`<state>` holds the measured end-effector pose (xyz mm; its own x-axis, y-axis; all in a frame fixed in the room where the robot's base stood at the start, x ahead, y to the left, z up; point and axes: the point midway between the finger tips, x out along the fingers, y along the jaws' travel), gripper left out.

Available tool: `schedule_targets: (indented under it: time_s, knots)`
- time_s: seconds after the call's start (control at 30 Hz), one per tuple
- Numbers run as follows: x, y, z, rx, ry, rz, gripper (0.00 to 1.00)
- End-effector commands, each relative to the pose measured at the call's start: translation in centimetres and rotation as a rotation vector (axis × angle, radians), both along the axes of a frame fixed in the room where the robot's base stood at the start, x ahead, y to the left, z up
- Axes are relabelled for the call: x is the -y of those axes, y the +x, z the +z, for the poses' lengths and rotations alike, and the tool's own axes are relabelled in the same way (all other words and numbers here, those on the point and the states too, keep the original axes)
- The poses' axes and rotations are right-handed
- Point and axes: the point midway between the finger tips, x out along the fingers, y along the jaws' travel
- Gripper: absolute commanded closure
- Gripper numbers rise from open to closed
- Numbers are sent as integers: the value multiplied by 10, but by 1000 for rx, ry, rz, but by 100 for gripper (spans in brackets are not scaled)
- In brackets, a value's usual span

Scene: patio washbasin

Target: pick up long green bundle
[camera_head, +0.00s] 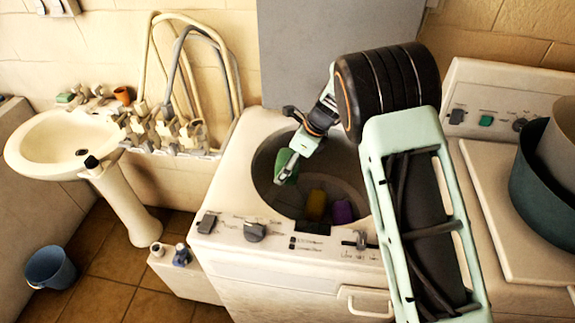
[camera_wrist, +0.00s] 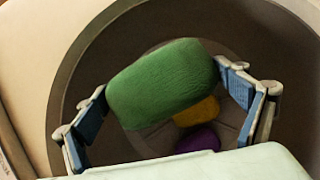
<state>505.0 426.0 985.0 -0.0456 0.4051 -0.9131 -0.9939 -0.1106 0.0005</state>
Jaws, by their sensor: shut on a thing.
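The long green bundle (camera_wrist: 162,82) fills the middle of the wrist view, held between the two blue-padded fingers of my gripper (camera_wrist: 170,105). It lies slightly tilted, its right end higher than its left. In the head view the green bundle (camera_head: 287,167) shows partly at the left side of the washer's round opening, with my gripper (camera_head: 291,152) on it. The fingers hide part of it there.
A yellow bundle (camera_head: 316,205) and a purple bundle (camera_head: 342,212) lie in the drum below. The washing machine's rim (camera_head: 232,163) surrounds my gripper. A second machine with a dark green basin (camera_head: 540,180) stands at right; a sink (camera_head: 60,150) stands at left.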

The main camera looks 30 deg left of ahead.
Motion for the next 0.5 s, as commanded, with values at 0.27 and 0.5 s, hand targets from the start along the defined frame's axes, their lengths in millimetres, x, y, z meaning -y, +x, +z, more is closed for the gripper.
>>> schedule_targets:
  time_s: [0.27,0.5]
  knots:
    - [-1,1,17,2,4,1,43]
    - [-1,1,39,2,3,0,43]
